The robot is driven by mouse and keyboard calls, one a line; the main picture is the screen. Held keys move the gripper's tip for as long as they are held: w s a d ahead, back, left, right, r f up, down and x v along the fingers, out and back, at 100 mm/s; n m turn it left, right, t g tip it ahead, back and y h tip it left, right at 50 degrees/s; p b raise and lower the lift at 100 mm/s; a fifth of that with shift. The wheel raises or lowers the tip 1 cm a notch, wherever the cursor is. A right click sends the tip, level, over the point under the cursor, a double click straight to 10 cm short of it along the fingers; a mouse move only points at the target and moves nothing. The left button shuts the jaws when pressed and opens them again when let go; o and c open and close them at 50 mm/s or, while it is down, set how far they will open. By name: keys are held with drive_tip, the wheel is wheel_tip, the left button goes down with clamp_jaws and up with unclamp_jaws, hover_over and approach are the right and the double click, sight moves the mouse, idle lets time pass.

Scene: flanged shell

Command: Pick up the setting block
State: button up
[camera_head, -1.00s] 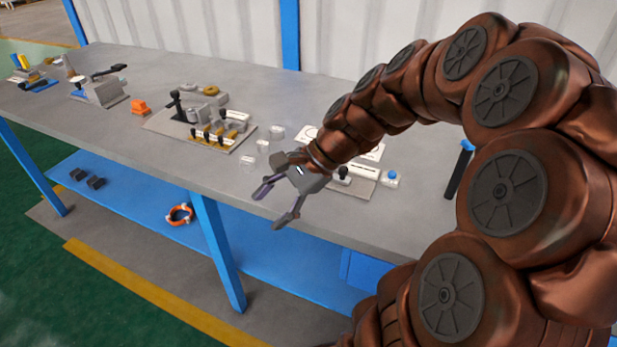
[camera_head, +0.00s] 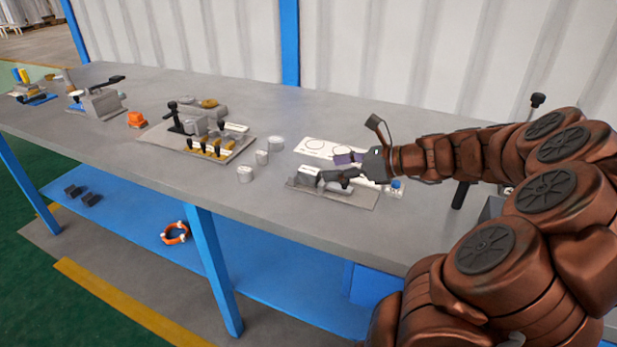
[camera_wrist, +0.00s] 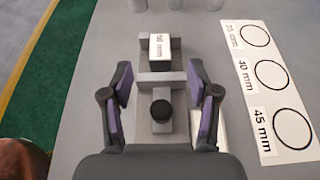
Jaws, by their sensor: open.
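The block with a white "mm" label, which I take for the setting block (camera_wrist: 160,47), sits at the far end of a grey fixture (camera_wrist: 154,80). Its label's number is hard to read. It also shows in the head view (camera_head: 308,172), on a grey plate (camera_head: 362,197). My gripper (camera_wrist: 159,76) is open and empty, its purple-padded fingers spread either side of the fixture. The block lies just beyond the fingertips, apart from them. A black knob (camera_wrist: 161,110) stands between the fingers. In the head view my gripper (camera_head: 335,168) is low over the plate.
A white card (camera_wrist: 264,80) with circles marked in mm lies right of the fixture. Several pale cylinders (camera_head: 246,174) stand left of it. A board with black-handled tools (camera_head: 200,143) is farther left. The table's front edge (camera_head: 270,221) is near.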

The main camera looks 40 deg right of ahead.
sight(317, 172)
drive_tip(key=shift+f+x, duration=0.15)
drive_tip(key=shift+x, duration=1.05)
drive_tip(key=shift+f+x, duration=0.15)
drive_tip(key=shift+x, duration=1.1)
drive_tip(key=shift+s, duration=0.15)
clamp_jaws()
